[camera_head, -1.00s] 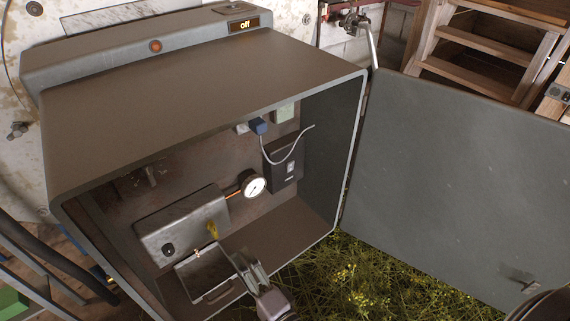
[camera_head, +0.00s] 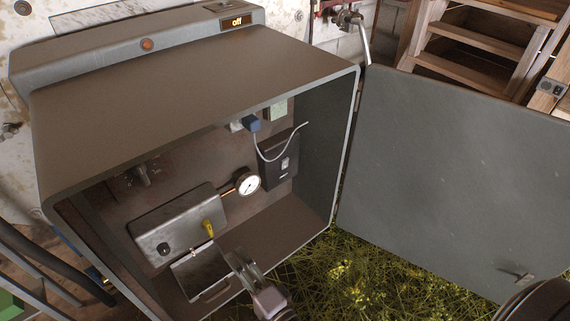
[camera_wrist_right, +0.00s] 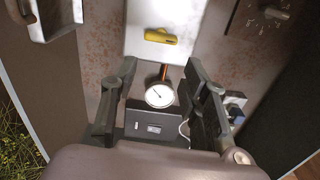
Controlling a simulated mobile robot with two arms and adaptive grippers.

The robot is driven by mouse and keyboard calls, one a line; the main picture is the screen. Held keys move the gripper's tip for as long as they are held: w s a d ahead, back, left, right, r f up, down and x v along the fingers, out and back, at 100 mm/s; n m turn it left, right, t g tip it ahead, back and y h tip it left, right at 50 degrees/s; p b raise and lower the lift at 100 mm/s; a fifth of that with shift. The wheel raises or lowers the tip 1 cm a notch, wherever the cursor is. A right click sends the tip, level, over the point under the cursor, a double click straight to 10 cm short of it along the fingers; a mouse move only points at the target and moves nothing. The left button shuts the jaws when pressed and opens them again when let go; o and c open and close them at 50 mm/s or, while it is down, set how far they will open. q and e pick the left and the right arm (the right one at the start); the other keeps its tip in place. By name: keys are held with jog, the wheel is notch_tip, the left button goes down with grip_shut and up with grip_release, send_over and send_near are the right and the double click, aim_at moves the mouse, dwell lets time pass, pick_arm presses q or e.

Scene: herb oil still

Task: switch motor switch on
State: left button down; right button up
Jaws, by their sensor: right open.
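Inside the open grey cabinet (camera_head: 200,95), a metal box (camera_head: 165,228) carries a black knob (camera_head: 163,249) and a yellow handle (camera_head: 208,228). A round gauge (camera_head: 248,184) sits beside it. A dark box (camera_head: 271,171) with a small light switch is on the back wall; I cannot tell which control is the motor switch. My right gripper (camera_head: 238,262) is open at the cabinet's front, near a hinged metal flap (camera_head: 200,270). In the wrist view, the dark box (camera_wrist_right: 150,125) and gauge (camera_wrist_right: 159,95) show between its fingers (camera_wrist_right: 160,75). My left gripper is not in view.
A lit "off" display (camera_head: 237,21) and an orange light (camera_head: 147,44) are on the top housing. The cabinet door (camera_head: 450,170) stands open to the right. A blue plug (camera_head: 250,123) with a grey cable hangs at the back wall. Grass (camera_head: 350,270) lies below the door.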

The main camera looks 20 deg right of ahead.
grip_shut()
dwell(1.5)
